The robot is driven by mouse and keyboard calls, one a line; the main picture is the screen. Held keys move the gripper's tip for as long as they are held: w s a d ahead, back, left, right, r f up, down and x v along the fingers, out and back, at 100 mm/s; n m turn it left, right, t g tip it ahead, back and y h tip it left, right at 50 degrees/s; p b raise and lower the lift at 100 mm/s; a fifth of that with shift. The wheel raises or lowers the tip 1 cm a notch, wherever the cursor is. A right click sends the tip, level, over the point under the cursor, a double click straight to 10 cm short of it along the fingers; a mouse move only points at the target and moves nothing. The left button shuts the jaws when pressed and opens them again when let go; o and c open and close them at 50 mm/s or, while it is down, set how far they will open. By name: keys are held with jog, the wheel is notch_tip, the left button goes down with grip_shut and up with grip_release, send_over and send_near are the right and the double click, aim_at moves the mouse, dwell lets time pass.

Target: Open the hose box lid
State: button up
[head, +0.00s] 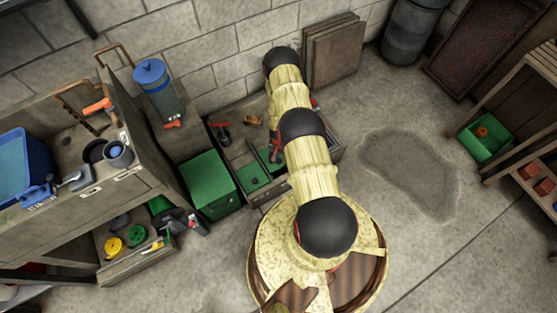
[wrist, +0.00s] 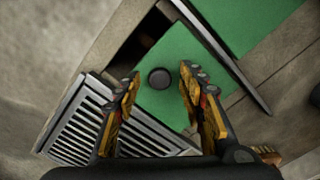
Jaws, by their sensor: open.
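A green lid panel (wrist: 168,97) with a round black knob (wrist: 160,78) lies below my gripper (wrist: 161,82) in the wrist view. My gripper is open, with one finger to each side of the knob. I cannot tell whether the fingertips touch the panel. In the head view, a long low box (head: 246,157) on the floor holds green panels, one of them a green panel with a small dark knob (head: 254,181). My arm hides part of this box and most of my gripper there. The lid looks closed.
A slotted grey grate (wrist: 95,122) lies left of the panel in the wrist view. A green box (head: 208,184) stands left of the long box. A workbench (head: 85,205) is further left. The floor at right is open, with a dark patch (head: 410,175).

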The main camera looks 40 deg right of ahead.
grip_shut()
dwell(0.5)
dwell(0.4)
